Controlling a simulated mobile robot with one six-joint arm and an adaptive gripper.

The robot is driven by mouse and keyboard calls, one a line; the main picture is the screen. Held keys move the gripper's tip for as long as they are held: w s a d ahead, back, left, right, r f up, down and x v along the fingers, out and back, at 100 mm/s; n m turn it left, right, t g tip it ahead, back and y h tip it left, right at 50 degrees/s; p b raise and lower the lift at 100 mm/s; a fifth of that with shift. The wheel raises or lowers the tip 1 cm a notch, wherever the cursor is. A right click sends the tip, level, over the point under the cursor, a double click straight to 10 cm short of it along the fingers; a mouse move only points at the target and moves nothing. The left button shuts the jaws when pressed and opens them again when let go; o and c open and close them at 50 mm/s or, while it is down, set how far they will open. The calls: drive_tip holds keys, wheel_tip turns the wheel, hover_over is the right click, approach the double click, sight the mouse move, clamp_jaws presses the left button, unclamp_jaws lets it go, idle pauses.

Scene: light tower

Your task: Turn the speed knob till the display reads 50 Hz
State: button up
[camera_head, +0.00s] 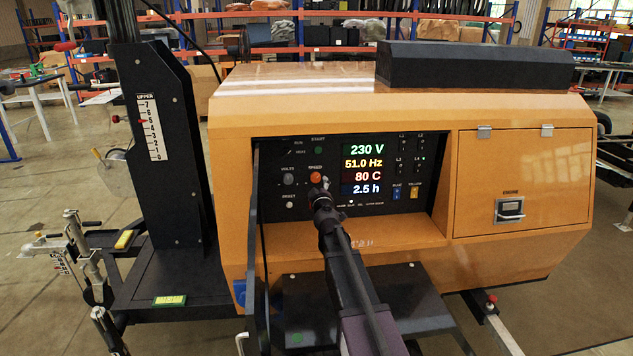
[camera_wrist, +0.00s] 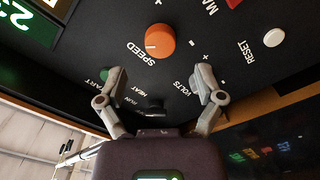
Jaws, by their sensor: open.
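The orange speed knob (camera_head: 316,178) is on the black control panel (camera_head: 272,212) of the orange machine. The display (camera_head: 363,163) reads 230 V, 51.0 Hz, 80 C and 2.5 h. In the wrist view the speed knob (camera_wrist: 160,41) shows whole, with a small pale mark on its face. My gripper (camera_wrist: 160,72) is open, its two fingertips apart and short of the knob, which lies beyond the gap between them. Nothing is between the fingers. In the head view my gripper (camera_head: 322,190) is just below the knob, and its fingers are hard to make out.
A grey volts knob (camera_head: 288,179) is left of the speed knob. A pale reset button (camera_head: 290,205) is below it, and a green start button (camera_head: 318,150) above. The panel is recessed, with an open door edge (camera_head: 257,250) at left.

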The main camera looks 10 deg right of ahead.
sight(316, 179)
drive_tip(key=shift+w+d, duration=0.15)
drive_tip(key=shift+w, duration=1.15)
drive_tip(key=shift+w+d, duration=0.15)
drive_tip(key=shift+w, duration=1.1)
drive_tip(key=shift+c, duration=0.2)
drive_tip(key=c, duration=1.1)
